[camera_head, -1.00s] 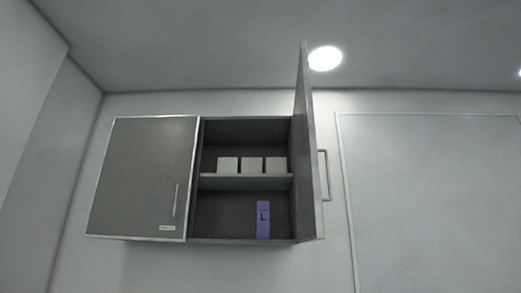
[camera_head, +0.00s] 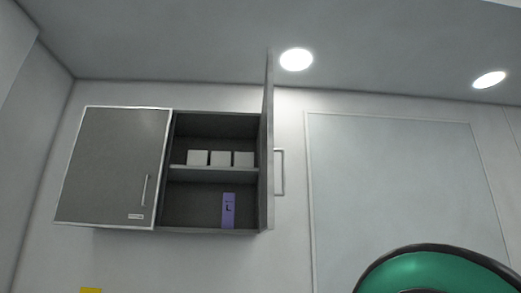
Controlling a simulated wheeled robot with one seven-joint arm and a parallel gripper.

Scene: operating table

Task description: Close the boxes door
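A grey wall cabinet (camera_head: 165,231) hangs on the white wall at left of centre. Its left door (camera_head: 112,165) is shut. Its right door (camera_head: 266,150) stands open, swung out from the right side and seen nearly edge-on, with its handle (camera_head: 281,172) on the right. Inside, three white boxes (camera_head: 220,158) stand on the shelf (camera_head: 212,171) and a purple box (camera_head: 228,211) stands at the bottom. My gripper is not in view.
A large pale panel (camera_head: 400,200) is on the wall right of the cabinet. A green, black-rimmed rounded object (camera_head: 435,273) shows at the lower right. A small yellow thing (camera_head: 91,290) is at the bottom left edge. Ceiling lights (camera_head: 296,59) are above.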

